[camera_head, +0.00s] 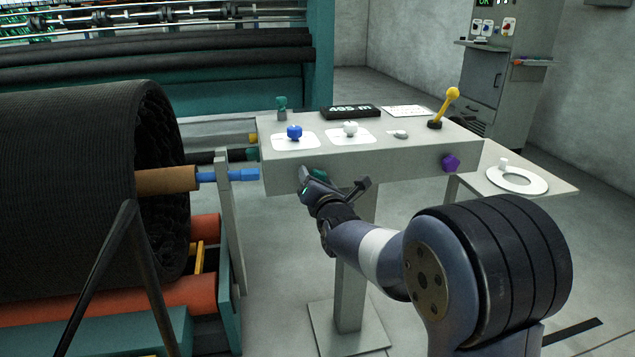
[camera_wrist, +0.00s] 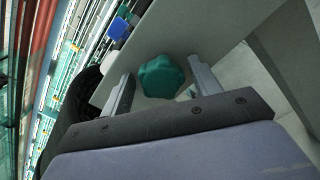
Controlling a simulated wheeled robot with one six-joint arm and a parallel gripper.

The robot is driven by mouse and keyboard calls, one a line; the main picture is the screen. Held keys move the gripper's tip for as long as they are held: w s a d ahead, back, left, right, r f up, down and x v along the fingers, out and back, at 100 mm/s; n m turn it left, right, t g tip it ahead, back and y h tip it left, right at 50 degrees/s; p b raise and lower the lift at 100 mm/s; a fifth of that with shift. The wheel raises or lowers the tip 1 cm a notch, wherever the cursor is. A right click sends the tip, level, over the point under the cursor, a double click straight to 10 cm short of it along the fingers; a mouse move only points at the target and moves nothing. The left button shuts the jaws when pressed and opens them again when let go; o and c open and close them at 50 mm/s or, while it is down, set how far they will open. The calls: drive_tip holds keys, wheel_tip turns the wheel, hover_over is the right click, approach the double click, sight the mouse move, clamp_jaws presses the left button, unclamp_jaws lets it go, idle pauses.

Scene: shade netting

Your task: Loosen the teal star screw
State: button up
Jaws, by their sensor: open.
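The teal star screw (camera_wrist: 160,74) sits on the front face of the grey console. In the head view, a small part of the teal star screw (camera_head: 319,174) shows behind my gripper (camera_head: 335,181), and the rest is hidden. In the wrist view, my gripper (camera_wrist: 160,90) is open, with one finger on each side of the star screw. The fingers look apart from it. I cannot tell how far they reach along its depth.
The console (camera_head: 400,154) carries a blue knob (camera_head: 294,132), a white knob (camera_head: 350,129), a yellow lever (camera_head: 444,106) and a purple star knob (camera_head: 451,163). A large black roll (camera_head: 75,190) stands to the left. A side table (camera_head: 550,184) is at the right.

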drive_tip(key=shift+s, duration=0.1)
drive_tip(key=b+v, duration=0.1)
drive_tip(key=v, duration=0.2)
idle(0.3)
drive_tip(key=m+b, duration=0.8)
drive_tip(key=m, duration=0.9)
